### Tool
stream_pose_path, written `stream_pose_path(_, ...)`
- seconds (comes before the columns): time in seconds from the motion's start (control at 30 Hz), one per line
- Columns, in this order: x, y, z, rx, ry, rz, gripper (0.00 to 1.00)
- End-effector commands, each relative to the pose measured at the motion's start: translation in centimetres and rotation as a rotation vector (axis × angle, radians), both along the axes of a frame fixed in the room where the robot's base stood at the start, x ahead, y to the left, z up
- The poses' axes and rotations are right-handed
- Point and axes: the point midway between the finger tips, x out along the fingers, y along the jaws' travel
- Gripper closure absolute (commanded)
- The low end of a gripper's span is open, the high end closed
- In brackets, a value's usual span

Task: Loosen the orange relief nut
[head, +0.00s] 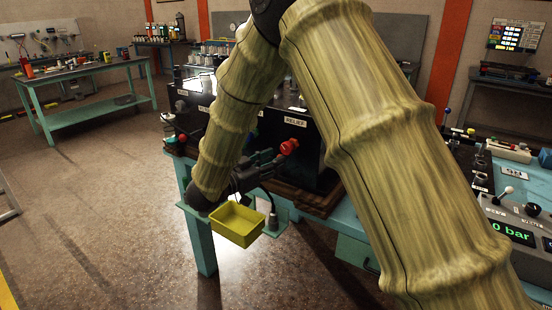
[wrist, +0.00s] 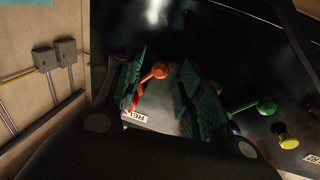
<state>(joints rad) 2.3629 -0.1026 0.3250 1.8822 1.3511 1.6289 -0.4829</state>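The orange-red relief nut (head: 289,147) is on the dark panel, below the RELIEF label (head: 295,122). In the wrist view the orange nut (wrist: 159,71) shows in the gap between my fingers, with its label (wrist: 134,116) upside down below it. My gripper (head: 272,161) is at the panel front, just left of the nut in the head view. In the wrist view my gripper (wrist: 164,90) has its green-padded fingers spread, with a visible gap around the nut. I cannot tell whether either pad touches it.
A yellow bin (head: 237,230) sits below my gripper at the bench's edge. Green (wrist: 265,107) and yellow (wrist: 287,142) knobs lie right of my fingers in the wrist view. A console readout (head: 510,233) shows "0 bar". Floor at left is open.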

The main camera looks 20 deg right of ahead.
Motion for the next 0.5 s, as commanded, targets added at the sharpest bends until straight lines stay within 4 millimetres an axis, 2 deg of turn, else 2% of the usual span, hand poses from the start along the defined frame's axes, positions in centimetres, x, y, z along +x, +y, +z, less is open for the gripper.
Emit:
stream_pose_path(0.2,0.8,-1.5,0.0,0.000,0.000,-0.001,0.61)
stream_pose_path(0.5,0.9,-1.8,0.0,0.000,0.000,0.000,0.61)
